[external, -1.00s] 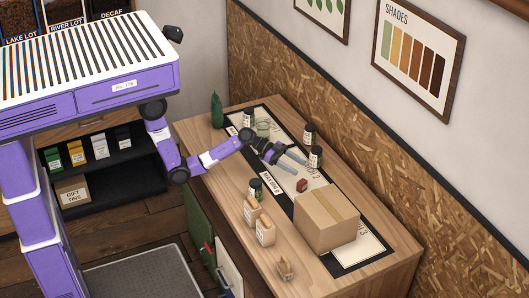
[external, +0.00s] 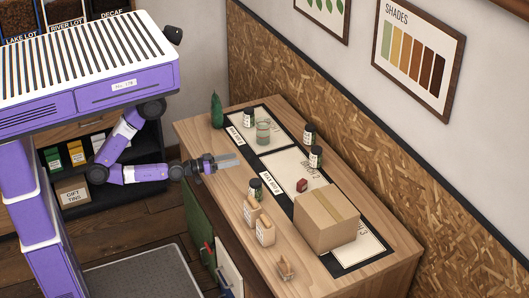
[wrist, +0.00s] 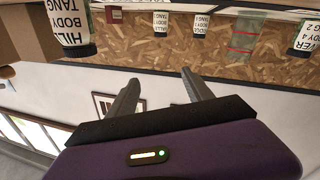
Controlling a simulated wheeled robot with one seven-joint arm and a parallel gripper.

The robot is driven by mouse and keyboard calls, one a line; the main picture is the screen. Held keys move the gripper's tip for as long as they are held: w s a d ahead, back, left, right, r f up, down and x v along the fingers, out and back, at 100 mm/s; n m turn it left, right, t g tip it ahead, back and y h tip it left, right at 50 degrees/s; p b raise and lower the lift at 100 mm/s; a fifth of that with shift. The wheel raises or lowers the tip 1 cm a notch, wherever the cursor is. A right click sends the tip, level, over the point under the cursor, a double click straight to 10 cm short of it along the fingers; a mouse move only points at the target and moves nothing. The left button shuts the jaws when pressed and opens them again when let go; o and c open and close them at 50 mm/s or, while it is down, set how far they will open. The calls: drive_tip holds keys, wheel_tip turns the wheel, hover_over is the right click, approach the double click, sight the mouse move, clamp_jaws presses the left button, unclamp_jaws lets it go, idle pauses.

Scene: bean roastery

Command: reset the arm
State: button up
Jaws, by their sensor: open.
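My gripper (external: 238,160) is open and empty, held level over the near left side of the wooden table (external: 350,288), left of the mat with the labelled sections (external: 280,160). My arm is folded back, with its elbow low and left of the table. In the wrist view, which looks upside down, both fingers of my gripper (wrist: 160,90) stand apart with nothing between them. A glass (external: 263,133) stands on the mat beyond the gripper. A small dark red block (external: 302,185) lies on the mat's middle section.
A cardboard box (external: 325,222) sits on the mat's right part. Two labelled jars (external: 309,134) (external: 315,157) stand at the back. Another jar (external: 255,189) and paper bags (external: 265,231) stand along the front. A green bottle-like object (external: 217,111) stands at the far left corner.

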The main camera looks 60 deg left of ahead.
drive_tip(key=s+a+f+m+g+y, duration=0.1)
drive_tip(key=s+a+f+g+y, duration=0.1)
drive_tip(key=s+a, duration=0.8)
drive_tip(key=s+g+y, duration=0.1)
drive_tip(key=s, duration=0.2)
drive_tip(key=shift+s+a+f+y+b, duration=0.25)
drive_tip(key=shift+a+f+y+b, duration=0.05)
drive_tip(key=shift+a+b, duration=0.1)
